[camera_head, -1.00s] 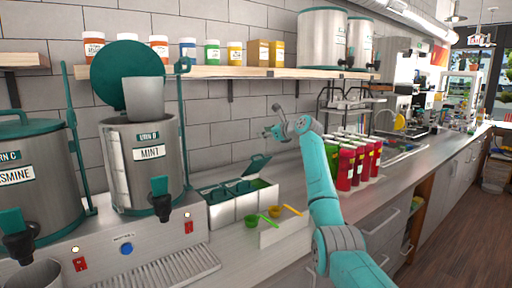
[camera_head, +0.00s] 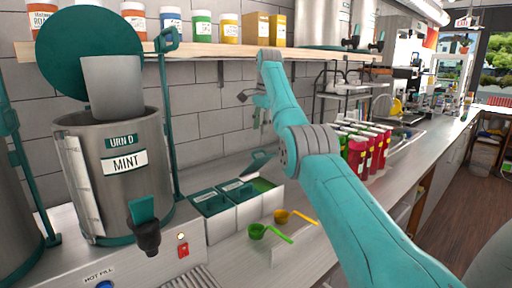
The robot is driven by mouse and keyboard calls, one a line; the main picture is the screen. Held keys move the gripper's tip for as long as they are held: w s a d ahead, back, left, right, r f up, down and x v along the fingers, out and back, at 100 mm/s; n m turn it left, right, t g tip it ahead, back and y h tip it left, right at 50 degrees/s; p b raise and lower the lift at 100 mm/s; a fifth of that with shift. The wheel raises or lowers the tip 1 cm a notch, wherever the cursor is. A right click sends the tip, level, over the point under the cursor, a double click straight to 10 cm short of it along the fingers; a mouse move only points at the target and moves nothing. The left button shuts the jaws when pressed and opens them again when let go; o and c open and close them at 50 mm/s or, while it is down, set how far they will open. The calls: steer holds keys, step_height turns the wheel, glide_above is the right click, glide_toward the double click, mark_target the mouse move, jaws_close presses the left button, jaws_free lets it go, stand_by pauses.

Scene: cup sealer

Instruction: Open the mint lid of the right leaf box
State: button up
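The leaf box (camera_head: 223,222) is a metal bin on the counter, right of the mint urn. Its left part has shut teal lids (camera_head: 212,202) with small labels too tiny to read. At its right end, a teal lid (camera_head: 260,161) stands tilted up, and green contents (camera_head: 263,186) show below it. My gripper (camera_head: 254,105) is above and behind the box, near the tiled wall, apart from the lids. It is small and partly hidden by my arm, so its opening is unclear. No object shows in it.
The urn marked MINT (camera_head: 125,185) stands at left. A wooden shelf (camera_head: 215,46) with jars runs above. Green (camera_head: 257,231) and yellow (camera_head: 282,216) scoops lie in front of the box. Red canisters (camera_head: 360,150) stand right of my arm.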

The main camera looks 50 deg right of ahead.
mark_target(255, 161)
steer(key=f, duration=0.3)
steer(key=w+f, duration=0.1)
steer(key=f, duration=0.4)
steer(key=shift+w+d+f, duration=0.2)
steer(key=shift+w+f, duration=0.05)
steer(key=shift+f, duration=0.15)
jaws_close()
